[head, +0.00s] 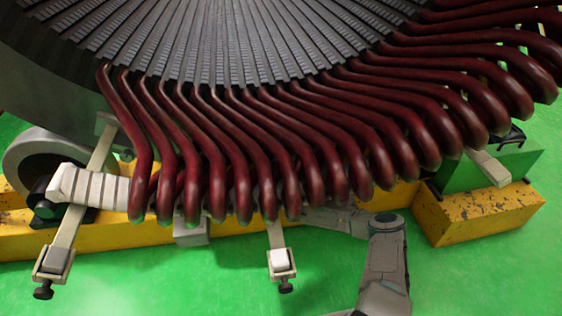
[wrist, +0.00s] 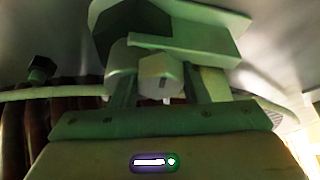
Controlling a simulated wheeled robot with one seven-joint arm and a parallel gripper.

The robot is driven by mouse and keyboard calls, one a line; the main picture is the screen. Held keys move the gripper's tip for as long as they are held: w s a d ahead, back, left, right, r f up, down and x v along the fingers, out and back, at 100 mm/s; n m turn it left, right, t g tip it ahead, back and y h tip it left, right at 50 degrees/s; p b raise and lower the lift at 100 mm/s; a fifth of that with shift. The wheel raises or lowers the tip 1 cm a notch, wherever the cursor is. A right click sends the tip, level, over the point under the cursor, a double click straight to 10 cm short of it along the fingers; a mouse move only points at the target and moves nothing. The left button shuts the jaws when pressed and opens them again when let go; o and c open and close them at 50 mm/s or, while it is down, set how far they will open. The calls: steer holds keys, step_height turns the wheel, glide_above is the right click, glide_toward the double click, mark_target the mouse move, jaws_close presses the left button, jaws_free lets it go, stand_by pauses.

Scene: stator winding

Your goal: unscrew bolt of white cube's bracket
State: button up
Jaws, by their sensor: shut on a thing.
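A pale bracket (head: 275,238) hangs below the red coils in the head view, with a small white cube (head: 280,258) and a dark bolt (head: 285,287) at its lower end. My gripper is hidden behind the coils in the head view. In the wrist view my gripper (wrist: 158,88) is shut, its two fingers close around a pale hexagonal piece (wrist: 158,72) that looks like a bolt head. A pale bracket-like part (wrist: 195,45) lies just beyond the fingers. Which bracket this is, I cannot tell for sure.
Dark red coils (head: 270,150) crowd around the grey stator (head: 220,45). Another bracket with a dark bolt (head: 43,289) hangs at the left. A grey block (head: 190,232) shows below the coils. Yellow beams (head: 480,215) stand on the green floor (head: 180,285), which is open in front.

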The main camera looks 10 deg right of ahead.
steer(key=shift+f+n+g+y+p, duration=0.1)
steer(key=shift+n+g+y+p, duration=0.25)
steer(key=shift+n, duration=0.65)
steer(key=shift+n+g+y+p, duration=0.1)
steer(key=shift+n+y, duration=0.45)
steer(key=shift+n, duration=0.45)
steer(key=o, duration=1)
steer(key=shift+d, duration=0.1)
steer(key=shift+c, duration=0.2)
steer(key=shift+s, duration=0.1)
steer(key=p+v, duration=0.3)
steer(key=v, duration=1)
steer(key=shift+s+p, duration=0.35)
steer(key=shift+d+f, duration=0.1)
steer(key=shift+f, duration=0.05)
